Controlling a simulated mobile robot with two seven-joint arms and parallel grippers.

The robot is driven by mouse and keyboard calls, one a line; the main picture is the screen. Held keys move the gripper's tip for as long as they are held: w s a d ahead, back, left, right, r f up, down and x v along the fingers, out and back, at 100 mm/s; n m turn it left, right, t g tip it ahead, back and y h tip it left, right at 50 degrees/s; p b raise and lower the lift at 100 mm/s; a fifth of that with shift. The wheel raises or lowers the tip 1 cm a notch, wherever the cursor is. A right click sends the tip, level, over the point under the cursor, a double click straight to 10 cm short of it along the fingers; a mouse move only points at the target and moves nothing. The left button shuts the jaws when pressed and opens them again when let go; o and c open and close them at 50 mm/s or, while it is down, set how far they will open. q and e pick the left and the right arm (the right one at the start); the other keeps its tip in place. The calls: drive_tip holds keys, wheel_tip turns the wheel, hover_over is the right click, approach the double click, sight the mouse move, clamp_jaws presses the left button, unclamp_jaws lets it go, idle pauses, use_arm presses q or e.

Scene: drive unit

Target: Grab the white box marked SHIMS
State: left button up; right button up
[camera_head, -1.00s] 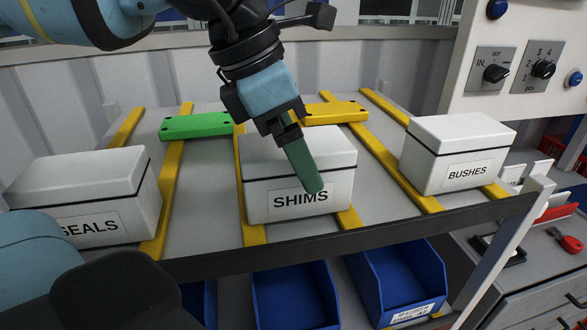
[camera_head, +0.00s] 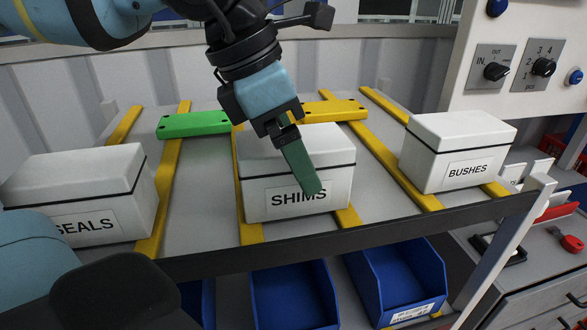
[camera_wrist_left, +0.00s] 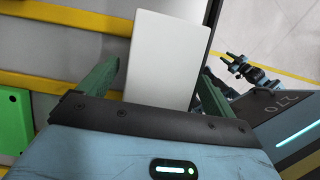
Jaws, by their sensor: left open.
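The white SHIMS box (camera_head: 318,181) has a dark seam under its lid and stands upright on the shelf, between the SEALS and BUSHES boxes. My left gripper (camera_wrist_left: 158,72) is open, with its green fingers on either side of the box's white top (camera_wrist_left: 167,45) in the left wrist view. In the head view, the left gripper (camera_head: 303,172) is in front of the box, and one green finger covers part of its lid and front. The other finger is hidden there. I cannot tell whether the fingers touch the box.
The SEALS box (camera_head: 95,185) stands left and the BUSHES box (camera_head: 455,150) right. A green bar (camera_head: 193,124) and a yellow bar (camera_head: 335,110) lie behind. Yellow strips (camera_head: 165,190) cross the shelf (camera_head: 205,200). Blue bins (camera_head: 290,295) sit below its front edge.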

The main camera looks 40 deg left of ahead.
idle(0.4)
use_arm(q)
drive_tip(key=c, duration=1.4)
drive_tip(key=shift+r, duration=0.3)
wheel_tip(320, 180, up, 10)
drive_tip(key=shift+f, duration=0.1)
